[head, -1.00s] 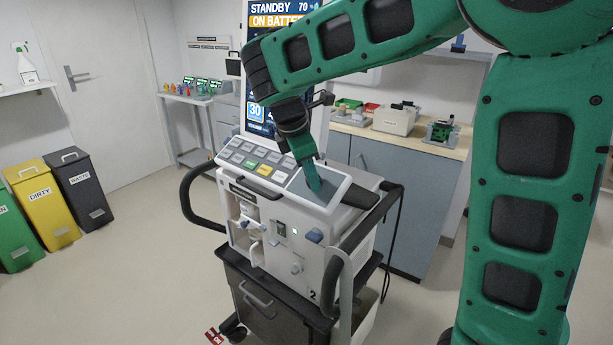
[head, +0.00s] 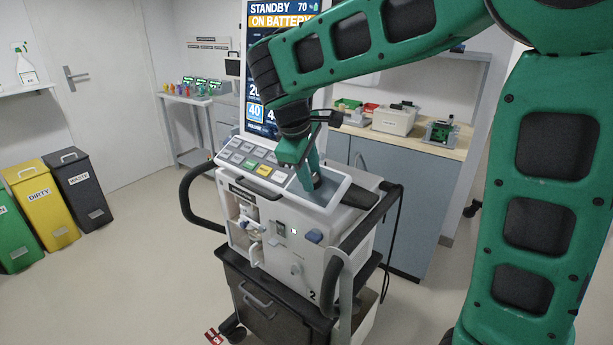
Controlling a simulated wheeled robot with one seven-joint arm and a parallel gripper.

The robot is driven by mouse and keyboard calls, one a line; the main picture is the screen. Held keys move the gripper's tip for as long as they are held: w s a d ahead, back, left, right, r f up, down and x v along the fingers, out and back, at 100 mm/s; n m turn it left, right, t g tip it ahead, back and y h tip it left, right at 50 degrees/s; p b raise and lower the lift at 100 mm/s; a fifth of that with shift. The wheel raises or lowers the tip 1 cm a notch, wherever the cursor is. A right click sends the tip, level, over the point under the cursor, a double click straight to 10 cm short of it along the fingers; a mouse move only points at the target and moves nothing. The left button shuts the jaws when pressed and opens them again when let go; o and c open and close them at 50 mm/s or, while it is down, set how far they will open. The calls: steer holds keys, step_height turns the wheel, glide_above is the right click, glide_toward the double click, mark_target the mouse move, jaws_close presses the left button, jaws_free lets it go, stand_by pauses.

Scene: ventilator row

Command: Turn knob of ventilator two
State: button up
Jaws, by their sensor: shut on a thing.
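Ventilator two (head: 265,215) is a white machine on a dark cart, with a "2" on its front lower right corner. Its tall screen (head: 256,95) reads STANDBY, 70 and ON BATTERY, with a highlighted 40. My gripper (head: 311,180) points down at the right part of the sloped control panel (head: 327,192), right of the keys. It is shut on the knob (head: 317,182), which is mostly hidden by the fingers. The forearm passes in front of the screen and hides part of it.
Black side handles (head: 186,190) stick out from the cart. A grey cabinet (head: 405,180) with a wooden top stands behind. Green, yellow and dark bins (head: 82,190) stand at the left wall.

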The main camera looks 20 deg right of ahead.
steer(key=shift+s+d+f, duration=0.1)
stand_by(0.4)
steer(key=o, duration=0.8)
steer(key=shift+r, duration=0.25)
steer(key=v, duration=1)
steer(key=shift+r, duration=0.1)
